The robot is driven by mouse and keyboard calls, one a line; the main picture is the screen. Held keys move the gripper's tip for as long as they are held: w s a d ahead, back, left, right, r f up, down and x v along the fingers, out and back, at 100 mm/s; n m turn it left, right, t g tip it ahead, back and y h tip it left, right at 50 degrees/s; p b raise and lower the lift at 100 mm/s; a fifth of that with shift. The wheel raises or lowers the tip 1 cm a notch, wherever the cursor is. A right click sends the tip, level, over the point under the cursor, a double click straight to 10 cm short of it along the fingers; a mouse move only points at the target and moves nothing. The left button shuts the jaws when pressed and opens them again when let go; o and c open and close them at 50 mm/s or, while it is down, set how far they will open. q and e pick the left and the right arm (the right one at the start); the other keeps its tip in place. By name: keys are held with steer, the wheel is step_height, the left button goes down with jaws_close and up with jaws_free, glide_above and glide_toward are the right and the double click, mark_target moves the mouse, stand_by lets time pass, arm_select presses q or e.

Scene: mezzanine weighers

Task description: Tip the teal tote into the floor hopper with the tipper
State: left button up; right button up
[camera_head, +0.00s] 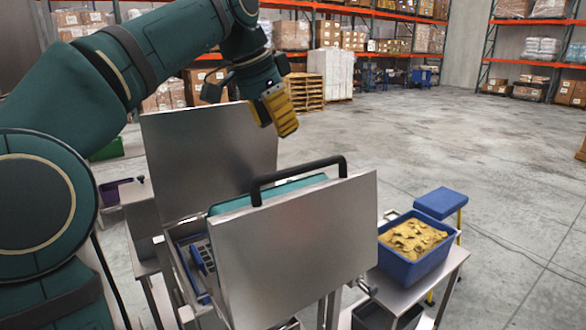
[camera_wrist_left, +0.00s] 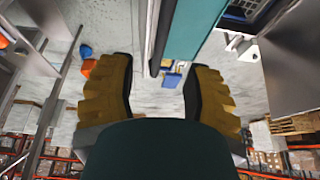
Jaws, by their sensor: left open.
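The tipper (camera_head: 295,255) stands in front of me with bright steel panels and a black handle (camera_head: 300,169) on top. The teal tote (camera_head: 232,204) shows only as a teal rim and strip between the panels; its contents are hidden. My left gripper (camera_head: 268,108) has yellow-padded fingers and hangs above and behind the handle, apart from it. In the left wrist view the fingers (camera_wrist_left: 158,88) are spread with nothing gripped; a black bar and a teal surface (camera_wrist_left: 193,30) show beyond. I cannot make out the floor hopper. My right gripper is out of view.
A blue tub (camera_head: 400,268) of yellow-brown pieces (camera_head: 413,238) sits on a steel stand at right. A blue-topped stool (camera_head: 440,203) is beside it. A purple bin (camera_head: 110,192) stands at left. Pallet racks line the back; the concrete floor at right is clear.

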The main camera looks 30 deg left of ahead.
arm_select(q)
steer(key=b+x, duration=0.1)
steer(key=x, duration=0.9)
steer(key=shift+w+a+f+b, duration=0.1)
steer(key=shift+w+f+b, duration=0.15)
steer(key=shift+f+b, duration=0.1)
steer(key=shift+s, duration=0.1)
jaws_close()
